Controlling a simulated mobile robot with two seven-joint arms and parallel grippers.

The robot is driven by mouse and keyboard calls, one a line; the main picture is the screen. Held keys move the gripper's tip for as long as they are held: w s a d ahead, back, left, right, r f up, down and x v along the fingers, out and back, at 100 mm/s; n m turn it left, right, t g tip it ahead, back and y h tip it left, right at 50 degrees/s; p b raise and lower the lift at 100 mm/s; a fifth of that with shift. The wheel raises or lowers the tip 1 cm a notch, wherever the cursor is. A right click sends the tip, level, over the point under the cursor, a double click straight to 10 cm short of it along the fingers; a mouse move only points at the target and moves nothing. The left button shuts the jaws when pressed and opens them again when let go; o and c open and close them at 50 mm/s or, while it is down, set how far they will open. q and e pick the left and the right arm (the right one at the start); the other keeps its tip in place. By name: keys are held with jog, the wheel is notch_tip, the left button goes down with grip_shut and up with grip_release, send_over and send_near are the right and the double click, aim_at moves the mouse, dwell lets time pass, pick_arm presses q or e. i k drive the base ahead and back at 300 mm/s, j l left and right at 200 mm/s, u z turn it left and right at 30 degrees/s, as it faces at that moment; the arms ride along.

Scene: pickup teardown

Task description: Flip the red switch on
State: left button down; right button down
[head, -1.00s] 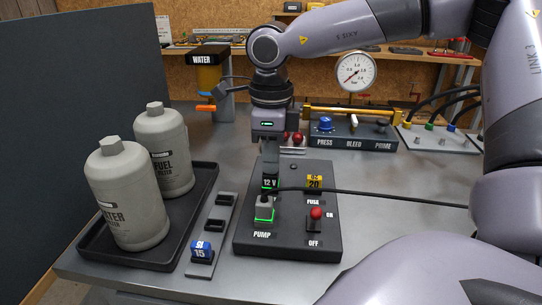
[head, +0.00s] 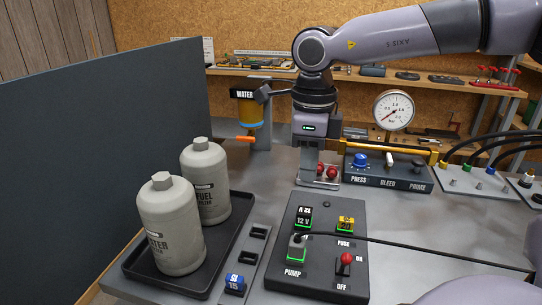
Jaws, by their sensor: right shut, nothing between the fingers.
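The red switch (head: 346,260) stands on the black panel (head: 318,283), at its lower right. Its red knob is beside the ON label, above the OFF label; I cannot tell its exact set position. My right gripper (head: 318,182) is shut and empty. In the picture it is behind the panel's far edge, up and left of the switch and apart from it. My left gripper is not in view.
On the panel are a 12 V block (head: 303,217), a yellow 20 fuse (head: 345,222) and a PUMP plug (head: 297,242), whose black cable runs right past the switch. Two filters stand in a black tray (head: 239,252) at left. A pressure unit (head: 388,176) stands behind.

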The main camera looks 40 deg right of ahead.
aim_at(347, 259)
jog(key=k+j, duration=0.55)
jog(key=j, duration=0.15)
jog(key=k+j, duration=0.6)
jog(key=j, duration=0.15)
